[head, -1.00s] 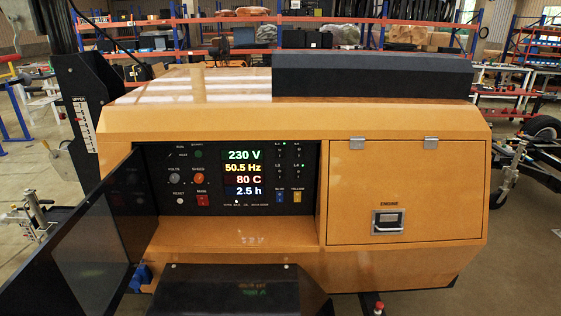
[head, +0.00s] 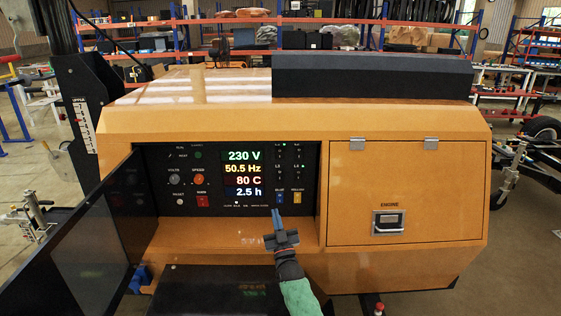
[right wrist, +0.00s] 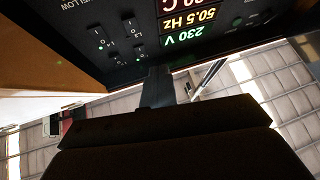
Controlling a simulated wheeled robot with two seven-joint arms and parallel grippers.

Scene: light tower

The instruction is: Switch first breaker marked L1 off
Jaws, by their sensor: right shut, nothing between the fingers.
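The control panel (head: 230,178) is set in the orange housing, with its breakers in a small group right of the lit display (head: 243,173). The upper left breaker (head: 278,151) is where L1 appears to be; its label and lever position are too small to read. Small green lights show near the breakers. My right gripper (head: 277,211) is shut and empty, pointing up in front of the panel, below the breakers and the blue socket. My left gripper is not in view.
The dark open door (head: 80,245) stands left of the panel. A closed orange engine door (head: 405,190) is to the right. An orange ledge (head: 215,235) juts out below the panel. The red main switch (head: 202,201) sits at the panel's lower middle.

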